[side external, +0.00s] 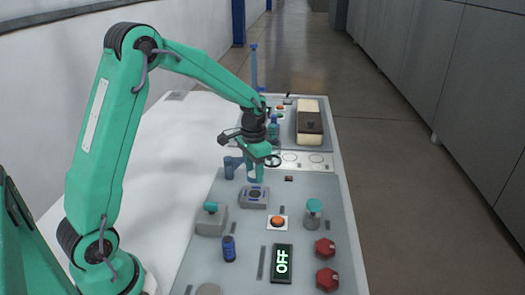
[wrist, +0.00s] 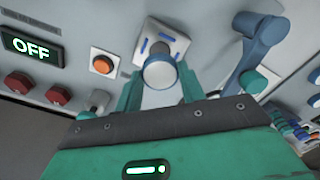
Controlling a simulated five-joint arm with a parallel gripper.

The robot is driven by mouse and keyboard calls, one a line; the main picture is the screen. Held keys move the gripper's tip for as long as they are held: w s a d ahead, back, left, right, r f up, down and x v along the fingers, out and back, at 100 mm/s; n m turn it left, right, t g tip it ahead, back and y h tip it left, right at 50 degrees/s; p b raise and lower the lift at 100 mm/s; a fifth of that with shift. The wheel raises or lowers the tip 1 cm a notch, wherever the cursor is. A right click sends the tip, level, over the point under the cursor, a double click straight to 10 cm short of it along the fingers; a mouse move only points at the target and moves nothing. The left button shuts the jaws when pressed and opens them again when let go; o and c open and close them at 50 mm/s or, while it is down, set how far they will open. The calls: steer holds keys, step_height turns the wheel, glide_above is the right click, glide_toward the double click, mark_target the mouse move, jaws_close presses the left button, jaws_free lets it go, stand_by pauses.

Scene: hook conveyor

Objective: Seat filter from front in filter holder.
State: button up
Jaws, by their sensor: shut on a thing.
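My gripper (side external: 257,163) is in the middle of the panel in the side view, pointing down. In the wrist view, its green fingers (wrist: 159,76) are shut on the filter (wrist: 160,72), which shows a pale round end with a blue rim. In the side view, a small blue part of the filter (side external: 254,177) shows below the fingers. The filter holder (side external: 254,197) is a grey block with a dark round opening, just below and in front of the filter. In the wrist view, the pale plate with blue slots (wrist: 165,40) is behind the filter; whether they touch I cannot tell.
A blue fitting (side external: 231,167) stands close left of my gripper. An orange button (side external: 278,222), a teal-topped knob (side external: 313,212), a grey block with a teal lever (side external: 211,218), a blue cylinder (side external: 229,248), red knobs (side external: 326,279) and an OFF display (side external: 282,262) are nearer the camera.

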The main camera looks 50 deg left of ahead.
mark_target(254, 175)
steer(key=shift+f, duration=2.25)
steer(key=shift+f, duration=0.7)
stand_by(2.2)
steer(key=o, duration=1)
steer(key=shift+o, duration=0.2)
steer(key=shift+s, duration=0.1)
steer(key=shift+o, duration=0.3)
steer(key=shift+d, duration=0.1)
steer(key=shift+s, duration=0.1)
steer(key=shift+o, duration=0.7)
steer(key=shift+r, duration=3.6)
